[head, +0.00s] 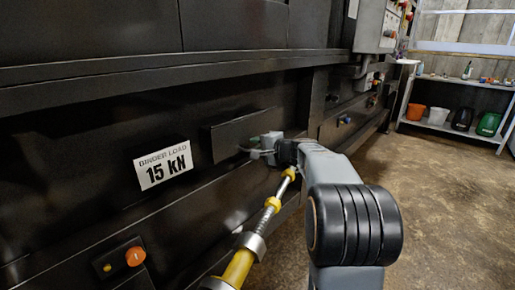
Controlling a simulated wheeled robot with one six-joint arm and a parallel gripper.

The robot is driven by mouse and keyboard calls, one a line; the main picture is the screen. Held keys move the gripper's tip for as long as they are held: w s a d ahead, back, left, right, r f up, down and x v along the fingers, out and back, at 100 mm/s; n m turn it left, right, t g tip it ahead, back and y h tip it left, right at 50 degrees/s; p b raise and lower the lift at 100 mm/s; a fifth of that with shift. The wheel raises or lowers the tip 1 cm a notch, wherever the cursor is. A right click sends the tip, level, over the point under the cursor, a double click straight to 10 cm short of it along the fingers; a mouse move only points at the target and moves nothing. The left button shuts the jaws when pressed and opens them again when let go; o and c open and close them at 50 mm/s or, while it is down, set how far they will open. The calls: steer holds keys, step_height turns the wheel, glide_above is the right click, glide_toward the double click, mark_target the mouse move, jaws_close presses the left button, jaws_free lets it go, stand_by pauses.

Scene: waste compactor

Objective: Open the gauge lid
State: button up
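A dark flat rectangular plate (232,135) on the black machine side, right of the "15 kN" label, appears to be the gauge lid. It lies flat along the wall and looks closed; no gauge face shows. My gripper (254,149) is at the plate's right part, at its lower edge. Whether the fingers touch it, and whether they are open or shut, is too small to tell. My gripper and wrist hide the plate's right end.
A white "BINDER LOAD 15 kN" label (163,166) is left of the plate. A yellow and silver rod (257,234) runs up below my wrist. An orange button (135,256) is low left. The floor (440,195) at right is clear before a shelf (450,130) with buckets.

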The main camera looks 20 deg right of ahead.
steer(key=shift+w, duration=0.1)
jaws_close()
stand_by(0.3)
